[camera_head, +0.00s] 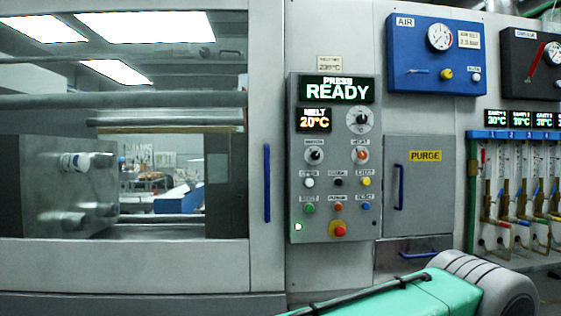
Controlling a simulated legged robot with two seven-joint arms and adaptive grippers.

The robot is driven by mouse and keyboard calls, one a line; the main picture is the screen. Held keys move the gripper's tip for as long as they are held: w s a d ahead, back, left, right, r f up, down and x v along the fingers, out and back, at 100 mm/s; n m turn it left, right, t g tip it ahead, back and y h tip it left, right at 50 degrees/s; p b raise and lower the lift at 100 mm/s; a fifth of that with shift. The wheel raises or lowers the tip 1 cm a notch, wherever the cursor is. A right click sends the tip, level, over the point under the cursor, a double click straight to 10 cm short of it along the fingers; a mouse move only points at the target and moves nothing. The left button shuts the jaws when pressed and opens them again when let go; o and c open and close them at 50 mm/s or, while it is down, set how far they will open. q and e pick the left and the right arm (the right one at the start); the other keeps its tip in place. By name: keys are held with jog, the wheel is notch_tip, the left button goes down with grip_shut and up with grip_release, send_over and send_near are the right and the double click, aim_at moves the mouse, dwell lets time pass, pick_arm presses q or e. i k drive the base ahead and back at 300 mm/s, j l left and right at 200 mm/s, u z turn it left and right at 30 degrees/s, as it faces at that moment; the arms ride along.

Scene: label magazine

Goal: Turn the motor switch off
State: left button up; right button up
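The control panel (336,232) is a grey upright box on the machine front, with a "PRESS READY" display at its top. The motor switch (314,156) is a black rotary knob on a pale round plate, in the left of the panel's middle, under a small label that seems to read MOTOR. Which way its pointer is set is too small to tell surely. A similar knob with a reddish mark, the heat switch (360,156), is to its right. Neither of my grippers shows; only a green and grey link of my own arm shows at the bottom right, below the panel.
A larger dial (358,121) is above the heat switch. Several coloured buttons and a red mushroom button (339,231) are below the knobs. A blue door handle (267,183) stands out left of the panel; the purge door (421,188) is to the right. Space before the knobs is clear.

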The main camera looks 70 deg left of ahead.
aim_at(314, 155)
jog(key=u, duration=2.3)
jog(key=i+l, duration=0.05)
